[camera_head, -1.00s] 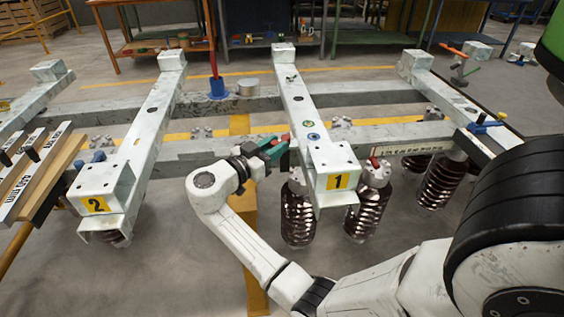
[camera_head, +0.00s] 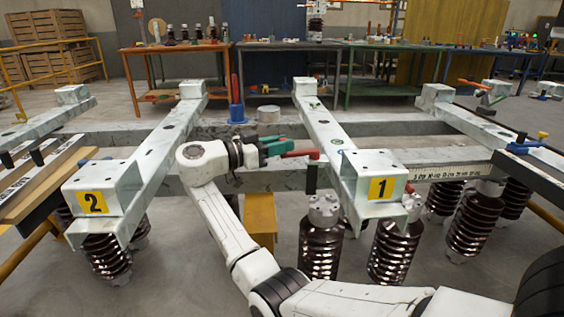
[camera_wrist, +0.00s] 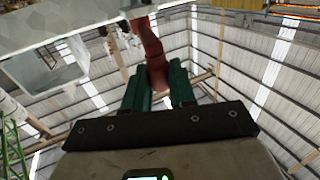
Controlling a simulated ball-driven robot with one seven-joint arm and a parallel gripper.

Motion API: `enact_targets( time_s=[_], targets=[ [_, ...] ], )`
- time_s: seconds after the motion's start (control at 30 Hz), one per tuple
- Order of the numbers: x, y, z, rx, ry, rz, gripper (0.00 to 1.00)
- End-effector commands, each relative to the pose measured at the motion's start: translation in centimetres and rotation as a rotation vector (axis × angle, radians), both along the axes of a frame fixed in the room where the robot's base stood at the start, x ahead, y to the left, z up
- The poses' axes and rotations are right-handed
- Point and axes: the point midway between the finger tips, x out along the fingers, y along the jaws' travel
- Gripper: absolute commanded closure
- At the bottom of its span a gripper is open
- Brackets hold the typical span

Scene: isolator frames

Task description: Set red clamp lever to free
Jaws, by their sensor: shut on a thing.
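The red clamp lever (camera_head: 300,154) lies nearly level beside the beam marked 1 (camera_head: 345,160), just above a dark upright post (camera_head: 311,177). My gripper (camera_head: 275,150), with green fingers, reaches it from the left and is shut on its near end. The lever's pivot and any free mark cannot be made out.
Beam 2 (camera_head: 165,145) stands to the left. Brown ribbed insulators (camera_head: 320,245) hang below the frame. A red upright rod in a blue base (camera_head: 237,112) and a yellow-blue clamp (camera_head: 525,145) sit on the frame. Workbenches (camera_head: 175,50) are behind.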

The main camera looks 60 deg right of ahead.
Motion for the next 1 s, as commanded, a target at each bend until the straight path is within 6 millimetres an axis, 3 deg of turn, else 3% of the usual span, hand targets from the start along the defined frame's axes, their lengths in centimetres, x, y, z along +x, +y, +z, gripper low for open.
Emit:
enact_targets(
  time_s=[0.3, 0.8, 0.83, 1.0],
  targets=[
    [-0.13, -0.60, -0.22, 0.005, -0.003, -0.115, 1.00],
    [-0.09, -0.58, -0.18, 0.005, -0.002, -0.129, 1.00],
    [-0.08, -0.58, -0.18, 0.005, -0.002, -0.128, 0.72],
    [0.04, -0.47, -0.13, 0.003, -0.001, -0.125, 0.56]
  ],
)
